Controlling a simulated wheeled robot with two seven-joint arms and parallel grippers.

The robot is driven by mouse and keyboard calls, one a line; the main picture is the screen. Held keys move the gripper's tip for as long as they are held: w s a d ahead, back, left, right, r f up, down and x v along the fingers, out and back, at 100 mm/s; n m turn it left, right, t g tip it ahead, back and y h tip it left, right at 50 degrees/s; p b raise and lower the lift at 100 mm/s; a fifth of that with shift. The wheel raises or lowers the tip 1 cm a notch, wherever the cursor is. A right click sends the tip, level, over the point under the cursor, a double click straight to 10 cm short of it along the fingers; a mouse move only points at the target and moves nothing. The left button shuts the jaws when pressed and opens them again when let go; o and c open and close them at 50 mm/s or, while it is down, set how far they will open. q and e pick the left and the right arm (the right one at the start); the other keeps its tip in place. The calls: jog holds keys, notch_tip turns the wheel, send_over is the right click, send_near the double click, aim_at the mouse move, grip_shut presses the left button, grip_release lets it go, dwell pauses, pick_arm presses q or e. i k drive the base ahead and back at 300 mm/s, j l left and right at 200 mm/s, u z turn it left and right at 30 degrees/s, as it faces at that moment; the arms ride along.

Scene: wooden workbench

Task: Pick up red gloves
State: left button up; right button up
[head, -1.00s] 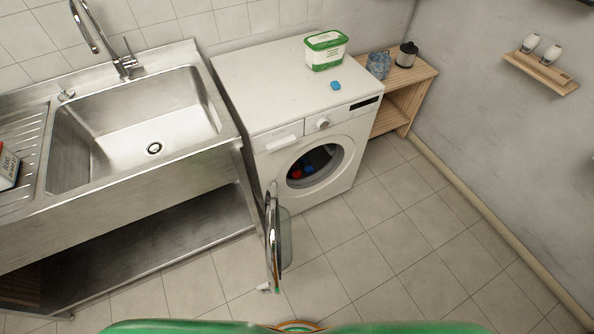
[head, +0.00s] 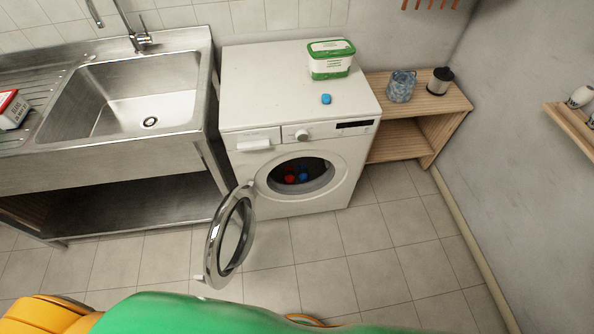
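A red and white box (head: 13,110) with dark lettering lies on the sink's drainboard at the left edge; the lettering is too small to read surely. A small red thing (head: 290,179) and a blue thing (head: 304,174) lie inside the drum of the washing machine (head: 235,95). Their shapes are too dark and small to tell whether the red one is a glove. Neither of my grippers is in view.
The machine's round door (head: 231,237) hangs open toward me. A green and white tub (head: 330,60) and a blue tablet (head: 326,99) are on its top. The steel sink (head: 130,90) is at left, a wooden shelf (head: 440,100) at right. The floor at right is clear.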

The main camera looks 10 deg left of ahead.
aim_at(288, 171)
jog(key=i+l+u, duration=0.2)
jog(key=i+l, duration=0.25)
jog(key=i+l+u, duration=0.15)
jog(key=i+l, duration=0.3)
jog(key=i+l+u, duration=0.2)
jog(key=i+l, duration=0.2)
jog(key=l, duration=0.3)
